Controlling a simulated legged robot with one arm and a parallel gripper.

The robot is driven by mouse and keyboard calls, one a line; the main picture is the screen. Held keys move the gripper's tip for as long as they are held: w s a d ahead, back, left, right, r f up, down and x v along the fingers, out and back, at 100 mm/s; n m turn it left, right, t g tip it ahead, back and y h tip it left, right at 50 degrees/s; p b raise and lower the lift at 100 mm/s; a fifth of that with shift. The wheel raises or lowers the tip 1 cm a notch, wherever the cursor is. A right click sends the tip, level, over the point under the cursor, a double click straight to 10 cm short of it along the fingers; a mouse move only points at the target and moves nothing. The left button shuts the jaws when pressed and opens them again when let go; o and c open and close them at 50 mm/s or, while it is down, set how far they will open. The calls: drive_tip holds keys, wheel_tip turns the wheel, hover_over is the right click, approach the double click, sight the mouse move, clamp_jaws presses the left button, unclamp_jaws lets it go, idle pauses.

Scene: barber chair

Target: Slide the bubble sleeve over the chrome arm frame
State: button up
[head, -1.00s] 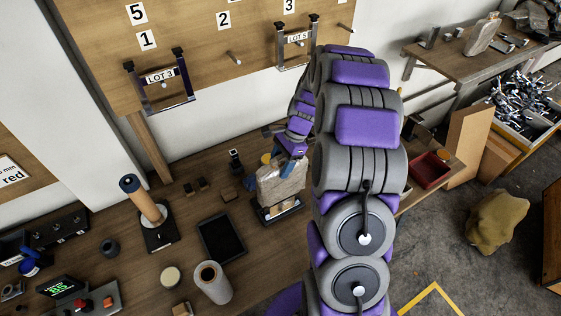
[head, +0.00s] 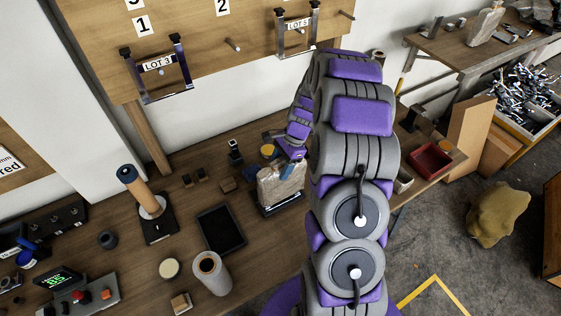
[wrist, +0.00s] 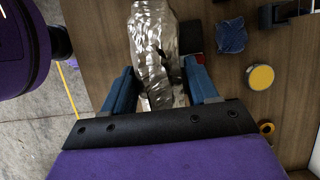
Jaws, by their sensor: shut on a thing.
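The translucent, crinkled bubble sleeve (head: 283,183) stands over a dark stand on the wooden bench in the head view. In the wrist view the sleeve (wrist: 153,52) lies between the two blue fingers of my gripper (wrist: 161,92), which is shut on it. A shiny metal part shows at the sleeve's lower end between the fingers; I cannot tell how much chrome frame is inside. In the head view my arm hides part of the gripper. Other chrome frames hang on the board, one at the LOT 3 label (head: 158,72) and one at LOT 5 (head: 297,30).
A black tablet (head: 221,230), a white roll (head: 211,272) and an orange-brown cylinder on a black stand (head: 146,200) occupy the bench to the left. A red tray (head: 431,162) sits at right. A yellow-topped round tin (wrist: 261,77) is near the gripper.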

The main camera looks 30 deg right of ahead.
drive_tip(key=shift+f, duration=1.7)
drive_tip(key=o, duration=1.4)
drive_tip(key=p+v, duration=0.1)
drive_tip(key=v, duration=1.6)
drive_tip(key=shift+d+r+p, duration=0.1)
drive_tip(key=shift+r+p, duration=0.1)
drive_tip(key=shift+p, duration=0.2)
